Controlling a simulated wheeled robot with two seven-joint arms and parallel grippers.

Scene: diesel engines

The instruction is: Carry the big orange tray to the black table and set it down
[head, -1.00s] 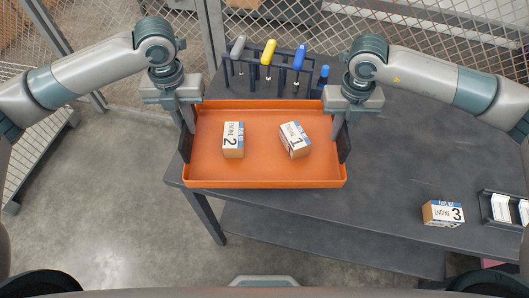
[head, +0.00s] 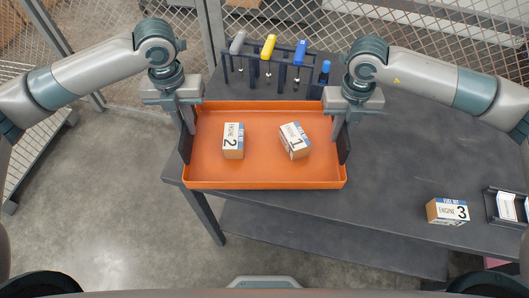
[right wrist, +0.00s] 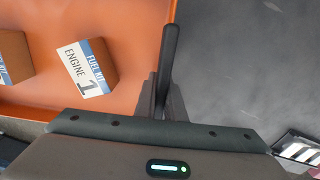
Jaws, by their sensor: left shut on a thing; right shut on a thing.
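The big orange tray (head: 265,172) is in front of me, level, over the left part of the black table (head: 395,165). I cannot tell whether its underside touches the tabletop. It carries two fuel kit boxes, Engine 2 (head: 232,140) and Engine 1 (head: 294,140). My left gripper (head: 186,140) is shut on the tray's left end, at a black handle. My right gripper (head: 342,138) is shut on the right end; in the right wrist view its fingers close on a black handle bar (right wrist: 168,70) beside the tray (right wrist: 130,25).
The Engine 3 box (head: 447,211) and a black holder (head: 505,207) sit at the right. The table's middle is clear. Mesh fencing (head: 400,30) is behind.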

